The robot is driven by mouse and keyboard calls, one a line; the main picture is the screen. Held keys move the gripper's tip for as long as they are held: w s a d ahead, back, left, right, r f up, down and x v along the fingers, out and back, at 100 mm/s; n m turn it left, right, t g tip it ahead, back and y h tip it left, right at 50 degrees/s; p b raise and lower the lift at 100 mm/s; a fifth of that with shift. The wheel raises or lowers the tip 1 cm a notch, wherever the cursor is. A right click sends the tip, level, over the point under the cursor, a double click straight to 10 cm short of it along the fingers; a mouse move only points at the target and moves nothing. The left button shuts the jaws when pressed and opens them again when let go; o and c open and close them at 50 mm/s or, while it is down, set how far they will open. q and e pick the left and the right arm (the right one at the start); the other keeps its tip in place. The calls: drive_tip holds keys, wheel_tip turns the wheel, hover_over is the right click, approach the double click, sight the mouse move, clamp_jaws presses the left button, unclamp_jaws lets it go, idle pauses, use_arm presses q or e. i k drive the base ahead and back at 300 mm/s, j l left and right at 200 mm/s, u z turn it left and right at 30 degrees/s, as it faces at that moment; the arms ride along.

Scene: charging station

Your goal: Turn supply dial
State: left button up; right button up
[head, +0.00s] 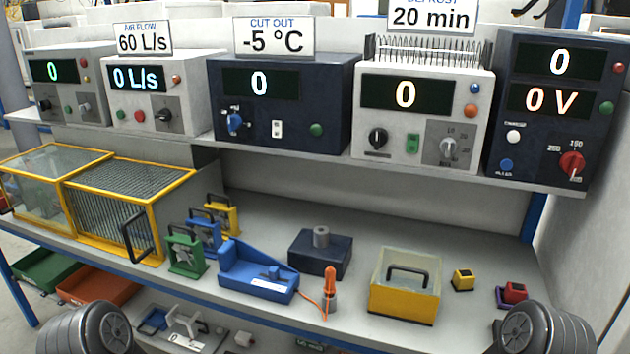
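Several instrument boxes with dials stand on the upper shelf. The dark box (505,110) at the far right shows "0" and "0 V" and has a red dial (571,164) with 150 and 200 marked around it. The white box (375,140) left of it has a black knob (377,138) and a grey dial (448,149). The dark blue box (330,110) under the "-5 °C" sign has a blue knob (235,122). No label reading "supply" is legible. Neither of my grippers is in view; dark rounded parts, probably of my arms, show at the bottom corners.
The lower bench holds a yellow-framed cage (160,172), a blue tray (268,292), an orange-handled tool (330,282) and a yellow box (403,301) with a clear upper part. Open air lies before the upper shelf. A grey panel stands at the right.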

sight(572, 163)
drive_tip(key=z, duration=1.3)
drive_tip(key=i+l+z, duration=0.2)
drive_tip(key=l, duration=0.25)
drive_tip(key=k, duration=0.1)
